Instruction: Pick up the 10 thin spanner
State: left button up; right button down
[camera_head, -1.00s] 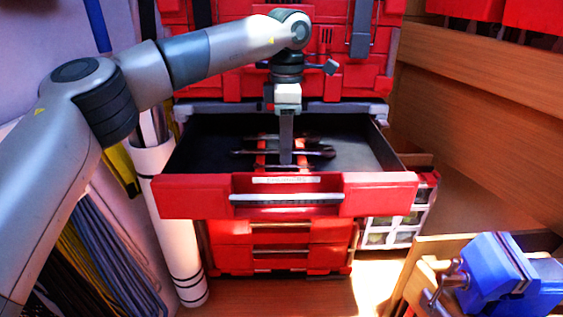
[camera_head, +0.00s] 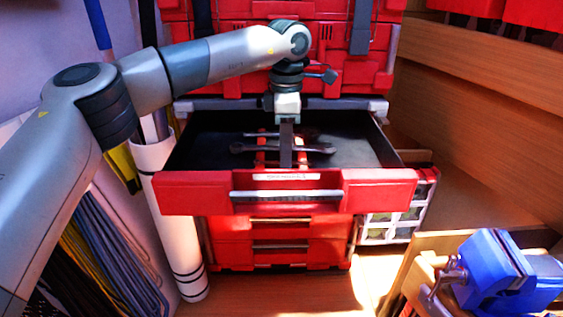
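Several dark spanners (camera_head: 318,149) lie across a red holder (camera_head: 261,155) in the open red drawer (camera_head: 202,192). They are small in the picture, and I cannot tell which one is the 10 thin spanner. My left gripper (camera_head: 286,165) points straight down into the drawer, with its fingertips among the spanners. The fingers overlap in this view and hide the middle of the spanners, so I cannot tell whether they are open or hold anything. My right gripper is not in view.
The drawer's front wall and handle (camera_head: 285,195) stand nearest me. Red cases rise behind the drawer. A white tube (camera_head: 170,225) stands at the left, and a blue vise (camera_head: 500,275) sits at the lower right. The drawer's right part is bare.

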pick_arm(q)
jog(key=shift+f, duration=0.2)
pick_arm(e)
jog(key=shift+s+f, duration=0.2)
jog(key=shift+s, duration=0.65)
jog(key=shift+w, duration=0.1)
pick_arm(q)
grip_shut()
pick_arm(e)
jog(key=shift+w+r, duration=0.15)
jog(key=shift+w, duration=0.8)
